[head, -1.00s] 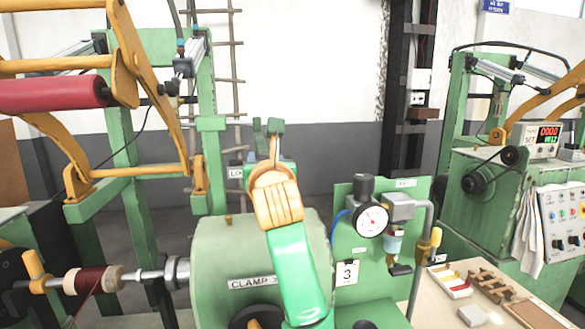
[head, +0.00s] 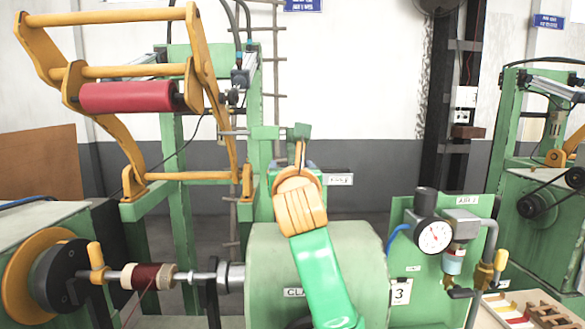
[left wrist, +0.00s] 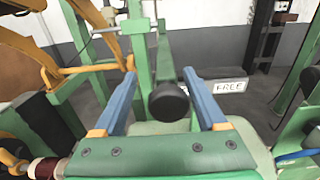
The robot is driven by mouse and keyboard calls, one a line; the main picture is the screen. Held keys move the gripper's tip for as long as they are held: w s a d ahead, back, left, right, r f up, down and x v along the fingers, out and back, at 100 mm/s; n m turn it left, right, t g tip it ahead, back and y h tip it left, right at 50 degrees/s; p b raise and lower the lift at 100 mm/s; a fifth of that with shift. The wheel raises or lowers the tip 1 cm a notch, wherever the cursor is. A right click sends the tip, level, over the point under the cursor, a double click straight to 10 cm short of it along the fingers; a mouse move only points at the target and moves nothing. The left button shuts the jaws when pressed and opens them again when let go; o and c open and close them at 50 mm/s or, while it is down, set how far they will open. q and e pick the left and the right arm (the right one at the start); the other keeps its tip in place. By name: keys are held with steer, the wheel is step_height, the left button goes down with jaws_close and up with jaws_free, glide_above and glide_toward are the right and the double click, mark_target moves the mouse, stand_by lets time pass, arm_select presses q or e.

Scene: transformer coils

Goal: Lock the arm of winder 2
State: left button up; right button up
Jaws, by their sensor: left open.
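The winder in front of me bears a number 3 plate (head: 400,292). Its yellow-orange arm frame (head: 205,110) with a red roller (head: 127,97) stands raised at the left. My left gripper (head: 296,166) is in front of the green post behind the clamp housing. The left wrist view shows its two blue fingers (left wrist: 163,76) apart, with a black knob (left wrist: 168,103) on a green lever (left wrist: 165,65) between them. I cannot tell if they touch it. A FREE label (head: 339,180) is just right of the gripper; it also shows in the left wrist view (left wrist: 230,86). My right gripper is not in view.
The green clamp housing (head: 265,262) is below the gripper. A pressure gauge (head: 434,236) and valve stand at right. A spindle with a dark red coil (head: 146,277) is at lower left. Another green machine (head: 540,200) stands far right.

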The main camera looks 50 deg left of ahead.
arm_select(q)
steer(key=shift+s+d+f+b, duration=0.15)
steer(key=shift+d+b, duration=0.1)
steer(key=shift+b, duration=0.05)
steer(key=b+v, duration=0.3)
steer(key=v, duration=0.3)
steer(key=shift+s+d, duration=0.15)
steer(key=shift+s, duration=0.1)
